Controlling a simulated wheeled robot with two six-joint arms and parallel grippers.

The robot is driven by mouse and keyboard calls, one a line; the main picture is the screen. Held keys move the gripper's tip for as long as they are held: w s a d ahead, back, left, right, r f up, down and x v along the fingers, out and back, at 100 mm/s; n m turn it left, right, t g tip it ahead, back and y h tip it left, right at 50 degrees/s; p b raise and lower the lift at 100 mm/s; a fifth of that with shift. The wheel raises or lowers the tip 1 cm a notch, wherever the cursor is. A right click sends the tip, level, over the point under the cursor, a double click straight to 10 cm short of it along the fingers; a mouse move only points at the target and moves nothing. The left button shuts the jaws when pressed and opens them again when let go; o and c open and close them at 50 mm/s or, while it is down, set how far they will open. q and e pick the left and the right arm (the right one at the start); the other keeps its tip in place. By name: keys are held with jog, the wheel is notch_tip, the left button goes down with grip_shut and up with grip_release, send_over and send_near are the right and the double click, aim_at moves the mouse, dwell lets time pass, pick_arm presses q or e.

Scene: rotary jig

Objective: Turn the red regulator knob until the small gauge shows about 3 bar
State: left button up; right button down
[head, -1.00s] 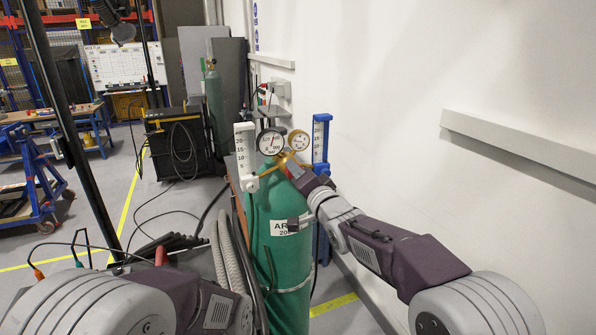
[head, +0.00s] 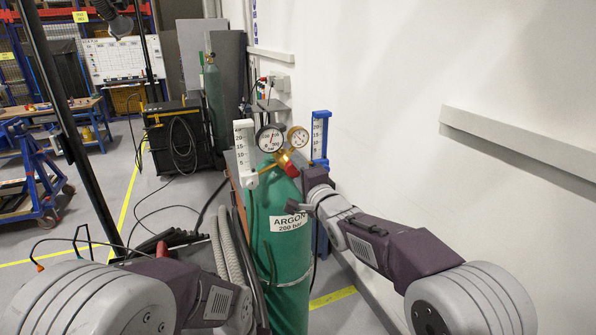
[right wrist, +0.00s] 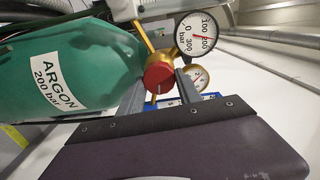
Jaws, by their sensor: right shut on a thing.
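The red regulator knob (head: 287,163) sits below the brass regulator on the green argon cylinder (head: 286,245). In the right wrist view the knob (right wrist: 159,75) lies between my two grey fingers. My right gripper (right wrist: 157,84) is shut on it; in the head view the gripper (head: 297,168) reaches it from the lower right. The small brass-rimmed gauge (head: 298,137) stands right of the larger gauge (head: 270,139). In the right wrist view the small gauge (right wrist: 195,78) is partly covered by a finger; its reading is too small to tell. My left gripper is out of view.
A white wall (head: 400,100) bounds the right side. Grey hoses (head: 232,255) hang left of the cylinder. A black welding machine (head: 178,138) stands farther back.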

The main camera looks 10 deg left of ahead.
dwell(0.3)
jog(key=c, duration=0.8)
grip_release()
jog(key=shift+a, duration=0.1)
jog(key=shift+s+d+f, duration=0.1)
jog(key=shift+s+d, duration=0.1)
jog(key=b+v, duration=0.4)
jog(key=v, duration=0.4)
jog(key=shift+s+d, duration=0.15)
jog(key=shift+s, duration=0.05)
